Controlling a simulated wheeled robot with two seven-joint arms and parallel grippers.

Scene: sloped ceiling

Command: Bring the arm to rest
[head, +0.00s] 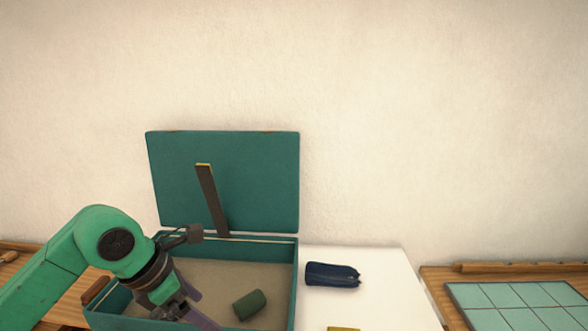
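My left arm, green with dark joints, comes in from the left. Its gripper (188,308) points down over the open teal box (292,285), near the left part of its inside. The fingertips run low in the picture, and I cannot tell whether they are open or shut. A dark green cylinder-like piece (249,305) lies on the box's beige floor, to the right of the gripper and apart from it. The box's lid (260,180) stands up at the back, with a dark strip (211,200) leaning along it. My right gripper is not in view.
A dark blue pouch (332,275) lies on a white surface (385,300) right of the box. A yellow thing (343,329) shows at the bottom edge. A tiled green mat (520,305) lies on the wooden table at right. A plain wall stands behind.

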